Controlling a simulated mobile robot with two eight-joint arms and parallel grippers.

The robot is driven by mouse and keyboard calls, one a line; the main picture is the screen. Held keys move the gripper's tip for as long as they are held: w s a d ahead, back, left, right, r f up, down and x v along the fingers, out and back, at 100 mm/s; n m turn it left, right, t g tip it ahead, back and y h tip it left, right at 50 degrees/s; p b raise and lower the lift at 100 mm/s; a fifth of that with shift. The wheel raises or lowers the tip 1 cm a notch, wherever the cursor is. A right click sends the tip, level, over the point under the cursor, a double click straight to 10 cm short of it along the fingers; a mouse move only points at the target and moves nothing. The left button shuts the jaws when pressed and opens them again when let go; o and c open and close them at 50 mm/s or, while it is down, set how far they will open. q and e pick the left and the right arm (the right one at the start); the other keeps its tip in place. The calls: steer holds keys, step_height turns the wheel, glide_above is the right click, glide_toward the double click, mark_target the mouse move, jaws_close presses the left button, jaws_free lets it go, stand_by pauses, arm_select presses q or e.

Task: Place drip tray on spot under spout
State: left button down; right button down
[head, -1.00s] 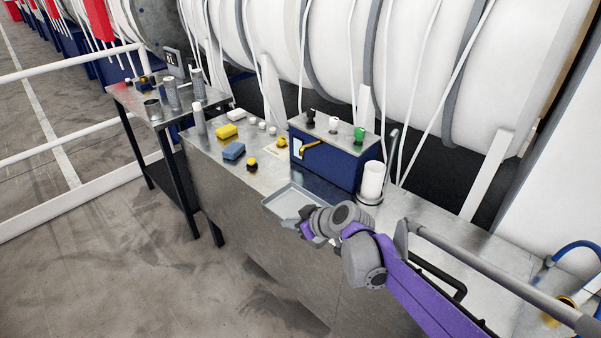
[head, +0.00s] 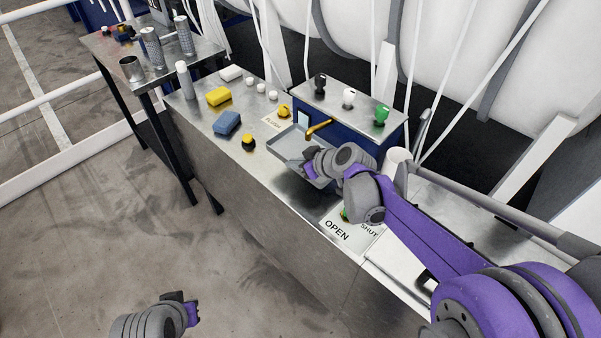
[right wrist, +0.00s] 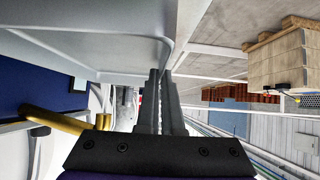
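The grey, shallow drip tray (head: 287,143) is at the counter's front edge, just in front of the blue box with the brass spout (head: 318,128). My right gripper (head: 310,170) is at the tray's near right corner. In the right wrist view its fingers (right wrist: 160,100) are together at the rim of the tray (right wrist: 95,50), and the spout (right wrist: 55,120) is close by. I cannot tell whether the tray touches the counter. The spot under the spout is hidden. My left gripper (head: 192,312) hangs low over the floor, away from the counter; its fingers are unclear.
The blue box (head: 365,135) carries black, white and green knobs. Left on the counter are a yellow sponge (head: 218,96), a blue sponge (head: 227,122) and yellow-topped buttons. An OPEN/SHUT label (head: 338,230) lies right of the tray. A side table (head: 100,48) holds metal cups.

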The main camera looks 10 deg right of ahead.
mark_target(295, 189)
steer(key=f, duration=0.3)
steer(key=shift+s, duration=0.2)
steer(key=shift+w+f+b, duration=0.1)
steer(key=shift+f+b, duration=0.25)
steer(key=shift+f, duration=1.9)
steer(key=shift+f, duration=0.15)
steer(key=c, duration=1.1)
jaws_free()
